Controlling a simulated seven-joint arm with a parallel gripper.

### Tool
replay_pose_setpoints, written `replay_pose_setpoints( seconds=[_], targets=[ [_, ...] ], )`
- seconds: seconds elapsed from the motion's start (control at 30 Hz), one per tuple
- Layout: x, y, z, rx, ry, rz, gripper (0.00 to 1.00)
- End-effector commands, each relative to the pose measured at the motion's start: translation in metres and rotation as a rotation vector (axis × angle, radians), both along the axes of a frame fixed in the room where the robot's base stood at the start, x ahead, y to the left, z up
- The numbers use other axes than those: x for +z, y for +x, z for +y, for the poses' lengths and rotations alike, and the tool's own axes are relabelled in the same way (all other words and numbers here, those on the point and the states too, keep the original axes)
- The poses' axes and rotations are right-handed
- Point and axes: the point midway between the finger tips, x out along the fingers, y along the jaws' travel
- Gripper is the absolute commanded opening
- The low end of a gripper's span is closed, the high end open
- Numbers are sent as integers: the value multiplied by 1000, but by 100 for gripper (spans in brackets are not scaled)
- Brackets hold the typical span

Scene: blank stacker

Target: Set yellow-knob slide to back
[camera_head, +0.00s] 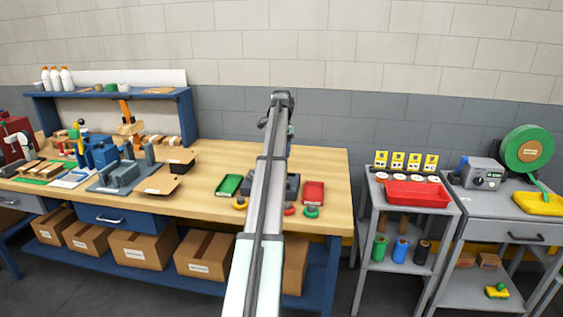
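A yellow knob (240,204) shows at the front left of a dark grey device (293,186) on the wooden bench. My arm crosses in front and covers much of the device, so the slide under the yellow knob and how far back it sits cannot be made out. A red knob (289,209) and a green knob (312,211) stand to the right along the same front side. My gripper is hidden behind my arm, so its fingers and its distance from the yellow knob do not show.
A green tray (228,185) lies left of the device and a red tray (313,190) right of it. Tools and fixtures crowd the bench's left part. The bench (335,172) is bare at the right end. A cart with a red bin (418,194) stands farther right.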

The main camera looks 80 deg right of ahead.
Motion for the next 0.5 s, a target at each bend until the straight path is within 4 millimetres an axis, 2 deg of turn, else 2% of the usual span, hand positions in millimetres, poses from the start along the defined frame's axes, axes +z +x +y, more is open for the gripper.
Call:
replay_pose_setpoints(
  seconds=[0.03, 0.2, 0.5],
  targets=[
    [12, 0, -1, 0, -1, 0, 53],
    [39, 0, -1, 0, -1, 1, 53],
    [60, 0, 0, 0, 1, 1, 53]
  ],
)
